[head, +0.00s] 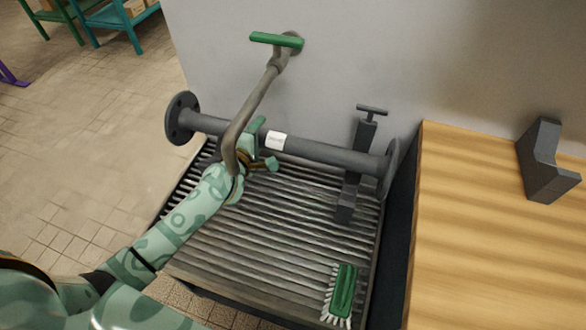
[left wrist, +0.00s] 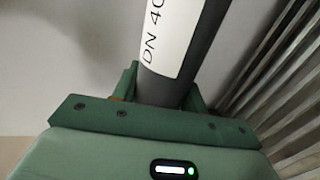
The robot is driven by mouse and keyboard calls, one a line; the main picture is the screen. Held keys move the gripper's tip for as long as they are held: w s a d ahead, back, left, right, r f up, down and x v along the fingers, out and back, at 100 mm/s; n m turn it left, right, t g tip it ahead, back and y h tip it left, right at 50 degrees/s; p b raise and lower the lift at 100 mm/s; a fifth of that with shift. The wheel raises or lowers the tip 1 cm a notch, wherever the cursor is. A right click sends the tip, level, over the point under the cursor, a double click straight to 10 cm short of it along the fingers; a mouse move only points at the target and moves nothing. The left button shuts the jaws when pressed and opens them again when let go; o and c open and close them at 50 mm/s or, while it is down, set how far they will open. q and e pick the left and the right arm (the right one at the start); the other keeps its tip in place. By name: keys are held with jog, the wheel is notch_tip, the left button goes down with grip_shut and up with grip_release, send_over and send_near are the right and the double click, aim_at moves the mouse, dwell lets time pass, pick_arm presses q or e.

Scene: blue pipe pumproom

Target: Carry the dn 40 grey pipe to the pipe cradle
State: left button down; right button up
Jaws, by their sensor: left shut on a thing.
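The dn 40 grey pipe (head: 325,153) is a dark grey tube with a round flange at each end and a white label. It spans the sink crosswise in the head view, above the slatted surface. My left gripper (head: 259,160) is shut on it just left of the label. In the left wrist view the pipe (left wrist: 208,45) runs up from between the jaws (left wrist: 163,88), with "DN 40" partly readable. A dark V-shaped block, apparently the pipe cradle (head: 543,160), stands empty on the wooden worktop at the right. My right gripper is out of view.
A grey tap spout (head: 250,108) with a green handle (head: 276,40) arches over the pipe near my gripper. A dark T-handled tool (head: 347,190) stands behind the pipe. A green brush (head: 343,290) lies on the slatted sink (head: 240,255). The wooden worktop (head: 470,240) is otherwise clear.

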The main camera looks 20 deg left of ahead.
pick_arm(q)
jog(key=f+b, duration=0.2)
jog(key=f, duration=0.1)
jog(key=f+b, duration=0.2)
jog(key=f, duration=0.1)
jog(key=f+b, duration=0.2)
jog(key=f, duration=0.1)
jog(key=shift+w+d+f, duration=0.15)
jog(key=shift+w+f, duration=0.1)
jog(key=shift+w, duration=0.1)
jog(key=shift+f+b, duration=0.35)
jog(key=shift+r, duration=0.25)
jog(key=shift+f, duration=0.1)
jog(key=c, duration=0.8)
grip_release()
jog(key=shift+f, duration=0.15)
jog(key=shift+o, duration=0.2)
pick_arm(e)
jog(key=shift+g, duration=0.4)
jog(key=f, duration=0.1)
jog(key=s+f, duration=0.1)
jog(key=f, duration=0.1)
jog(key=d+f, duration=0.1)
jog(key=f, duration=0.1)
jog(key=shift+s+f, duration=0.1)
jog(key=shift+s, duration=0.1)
